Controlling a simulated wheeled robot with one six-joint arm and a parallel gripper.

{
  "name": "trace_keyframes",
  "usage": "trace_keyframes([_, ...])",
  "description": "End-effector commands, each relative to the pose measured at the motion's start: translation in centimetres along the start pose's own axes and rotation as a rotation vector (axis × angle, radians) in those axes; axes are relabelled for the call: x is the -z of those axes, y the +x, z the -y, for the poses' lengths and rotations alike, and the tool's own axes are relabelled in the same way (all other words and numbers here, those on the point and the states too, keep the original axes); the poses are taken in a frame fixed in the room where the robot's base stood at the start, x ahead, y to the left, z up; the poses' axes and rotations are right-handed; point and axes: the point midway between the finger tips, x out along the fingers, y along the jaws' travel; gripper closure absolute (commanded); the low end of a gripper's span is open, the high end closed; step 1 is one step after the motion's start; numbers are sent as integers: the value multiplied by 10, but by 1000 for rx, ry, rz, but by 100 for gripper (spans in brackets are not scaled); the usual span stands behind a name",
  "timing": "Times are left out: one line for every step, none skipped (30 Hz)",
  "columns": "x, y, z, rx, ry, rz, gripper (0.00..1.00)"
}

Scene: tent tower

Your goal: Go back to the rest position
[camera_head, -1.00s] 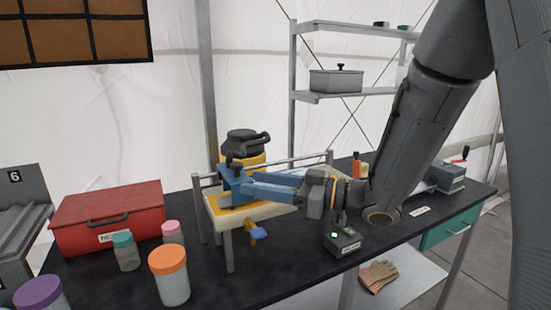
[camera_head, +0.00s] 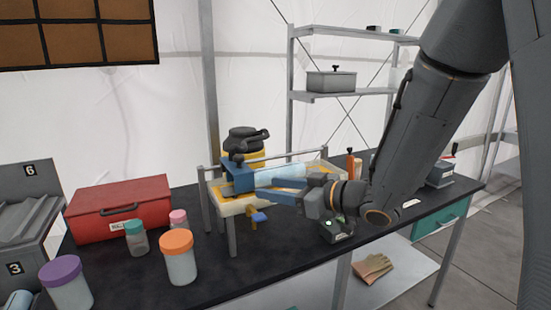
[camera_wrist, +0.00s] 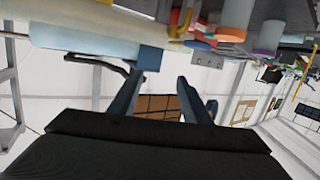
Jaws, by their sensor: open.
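My gripper (camera_head: 264,188) is open, with its blue fingers spread apart beside the small metal-railed stand (camera_head: 230,238) on the black table. In the wrist view my gripper (camera_wrist: 166,72) shows two separate fingers with nothing held between them. A pale blue cylinder (camera_head: 282,174) lies on the stand behind my fingers. Whether a finger touches the stand or block cannot be told.
A black-topped yellow container (camera_head: 243,143) stands behind the stand. A red case (camera_head: 118,207), an orange-lidded jar (camera_head: 178,258) and a purple-lidded jar (camera_head: 66,285) stand at left. A small dark box (camera_head: 336,231) is below my wrist. A metal shelf (camera_head: 350,96) stands behind.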

Motion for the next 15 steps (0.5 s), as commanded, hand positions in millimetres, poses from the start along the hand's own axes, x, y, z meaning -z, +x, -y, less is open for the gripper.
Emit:
trace_keyframes([-5, -2, -9, -44, 1, 31, 57])
trace_keyframes([-9, -4, -14, -71, 2, 52, 57])
trace_keyframes([-16, -6, -23, -111, 4, 83, 57])
trace_keyframes([-21, -9, -29, -142, 8, 109, 57])
trace_keyframes([-26, -12, -35, -176, 13, 135, 57])
trace_keyframes([-34, -18, -44, -223, 21, 177, 57])
trace_keyframes([-41, -24, -51, -262, 30, 212, 57])
trace_keyframes([-49, -30, -58, -303, 43, 252, 57])
trace_keyframes([-60, -41, -67, -362, 62, 308, 57])
trace_keyframes([-70, -51, -73, -405, 81, 356, 57])
trace_keyframes([-80, -62, -77, -447, 103, 405, 57])
trace_keyframes([-94, -77, -81, -499, 136, 472, 57])
trace_keyframes([-104, -89, -82, -535, 164, 522, 57])
trace_keyframes([-113, -101, -82, -568, 194, 572, 57])
trace_keyframes([-126, -118, -78, -607, 238, 639, 57])
